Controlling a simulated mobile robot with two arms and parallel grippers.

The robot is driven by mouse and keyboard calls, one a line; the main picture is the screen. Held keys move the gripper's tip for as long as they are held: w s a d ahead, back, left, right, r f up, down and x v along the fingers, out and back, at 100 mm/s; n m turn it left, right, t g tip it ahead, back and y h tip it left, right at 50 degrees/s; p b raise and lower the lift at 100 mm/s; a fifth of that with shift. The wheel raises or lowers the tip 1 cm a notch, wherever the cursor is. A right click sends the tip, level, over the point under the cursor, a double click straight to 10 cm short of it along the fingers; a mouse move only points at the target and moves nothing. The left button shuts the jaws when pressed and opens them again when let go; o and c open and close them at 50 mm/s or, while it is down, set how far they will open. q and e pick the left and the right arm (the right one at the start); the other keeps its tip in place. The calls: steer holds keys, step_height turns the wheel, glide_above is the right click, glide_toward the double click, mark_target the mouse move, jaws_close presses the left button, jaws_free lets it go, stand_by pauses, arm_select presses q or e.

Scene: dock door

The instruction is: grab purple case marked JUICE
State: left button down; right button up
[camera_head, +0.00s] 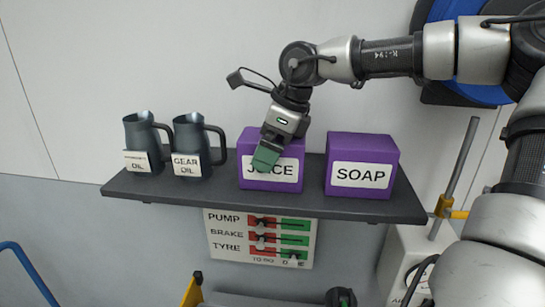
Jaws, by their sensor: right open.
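The purple case marked JUICE (285,177) sits on a dark wall shelf (290,202), in the middle-right part of it. My right gripper (267,157) comes down from above and stands in front of the case. It is open and hides part of the front face and the left part of the JUICE label. I cannot tell whether its fingers touch the case. My left gripper is not in view.
A purple case marked SOAP (383,155) stands close on the right of the shelf. Two dark jugs with oil labels (140,138) (190,138) stand on the left. A PUMP, BRAKE, TYRE panel (259,238) hangs below. A blue reel (460,92) is at upper right.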

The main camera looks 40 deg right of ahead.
steer(key=c, duration=1.1)
steer(key=shift+c, duration=0.6)
steer(key=shift+r, duration=0.1)
